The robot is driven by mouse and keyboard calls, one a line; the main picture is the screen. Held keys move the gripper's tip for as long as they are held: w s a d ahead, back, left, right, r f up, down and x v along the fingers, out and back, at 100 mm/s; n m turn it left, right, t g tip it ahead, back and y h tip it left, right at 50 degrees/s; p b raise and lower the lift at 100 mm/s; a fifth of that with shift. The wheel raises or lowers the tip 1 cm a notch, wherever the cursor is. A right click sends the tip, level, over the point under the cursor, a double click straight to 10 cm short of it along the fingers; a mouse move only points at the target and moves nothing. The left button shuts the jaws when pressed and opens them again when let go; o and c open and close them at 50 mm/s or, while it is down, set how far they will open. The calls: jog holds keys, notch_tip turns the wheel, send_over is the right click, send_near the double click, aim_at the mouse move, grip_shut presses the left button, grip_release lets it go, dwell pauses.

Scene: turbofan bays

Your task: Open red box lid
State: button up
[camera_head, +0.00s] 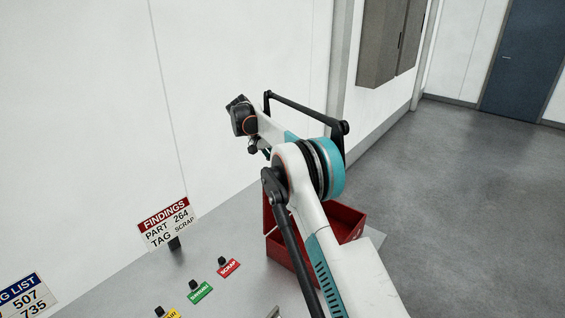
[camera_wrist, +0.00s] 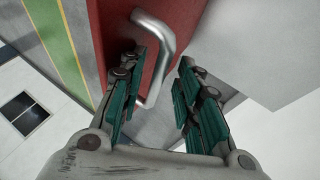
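The red box (camera_head: 343,222) stands on the grey bench, with my arm across much of it. How far its lid is raised I cannot tell. In the wrist view a red panel (camera_wrist: 112,42) of the box carries a silver bent handle (camera_wrist: 168,50). My gripper (camera_wrist: 158,82) is open, its two teal-padded fingers apart. The handle's lower part lies in the gap, close to the left finger, which covers some of it. Contact is not clear. In the head view my fingers are not clearly visible.
A SCRAP label (camera_head: 228,268) and a green label (camera_head: 202,292) lie on the bench (camera_head: 215,245) left of the box. A FINDINGS sign (camera_head: 167,222) stands near the white wall. Grey cabinets (camera_head: 385,40) hang behind; the floor at right is clear.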

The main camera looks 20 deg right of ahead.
jog(key=v, duration=0.7)
jog(key=shift+a+r, duration=0.15)
jog(key=shift+r, duration=0.05)
jog(key=shift+w, duration=0.1)
